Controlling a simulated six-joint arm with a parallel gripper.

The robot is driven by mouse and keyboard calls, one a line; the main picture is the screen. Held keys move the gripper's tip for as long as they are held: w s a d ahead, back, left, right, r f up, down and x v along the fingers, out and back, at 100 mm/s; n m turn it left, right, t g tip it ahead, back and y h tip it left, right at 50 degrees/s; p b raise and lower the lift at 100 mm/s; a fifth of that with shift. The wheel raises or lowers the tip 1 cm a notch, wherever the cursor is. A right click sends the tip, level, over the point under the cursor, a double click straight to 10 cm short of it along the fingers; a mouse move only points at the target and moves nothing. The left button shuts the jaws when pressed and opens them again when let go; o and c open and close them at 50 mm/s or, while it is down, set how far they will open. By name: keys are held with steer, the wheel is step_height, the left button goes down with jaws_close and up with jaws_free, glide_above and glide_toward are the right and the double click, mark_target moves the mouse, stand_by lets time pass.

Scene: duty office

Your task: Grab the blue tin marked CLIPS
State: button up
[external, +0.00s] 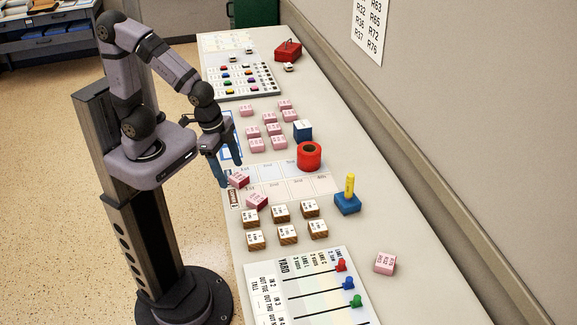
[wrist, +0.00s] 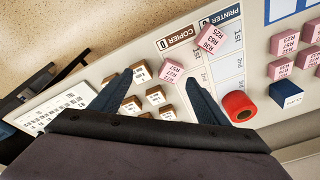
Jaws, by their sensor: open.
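My gripper (external: 229,168) is open and empty above the table's near edge, to the left of and nearer than the blue box. In the wrist view the fingers (wrist: 158,78) are spread above the printed sheet, with pink and wooden blocks below.
A red tape roll (external: 309,156) stands close to the blue box. Several pink blocks (external: 268,130) lie to its left. Several wooden blocks (external: 280,212), a blue holder with a yellow stick (external: 347,200) and a pegged board (external: 300,290) lie toward the front. A wall borders the table's right side.

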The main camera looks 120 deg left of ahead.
steer(key=w+a+f+n+t+y+b, duration=0.1)
steer(key=w+a+n+t+y, duration=0.2)
steer(key=a, duration=1.1)
step_height(320, 180, up, 2)
steer(key=n+t+y+b, duration=0.3)
steer(key=n+t+y, duration=0.1)
steer(key=y, duration=0.1)
glide_above(297, 124)
steer(key=s+d, duration=0.3)
steer(key=d, duration=0.1)
steer(key=shift+y, duration=0.4)
steer(key=f, duration=0.8)
steer(key=shift+a+f, duration=0.3)
steer(key=shift+f, duration=0.1)
steer(key=shift+p+x, duration=1.3)
steer(key=shift+x, duration=2.4)
steer(key=shift+w+d, duration=0.15)
steer(key=shift+c, duration=0.4)
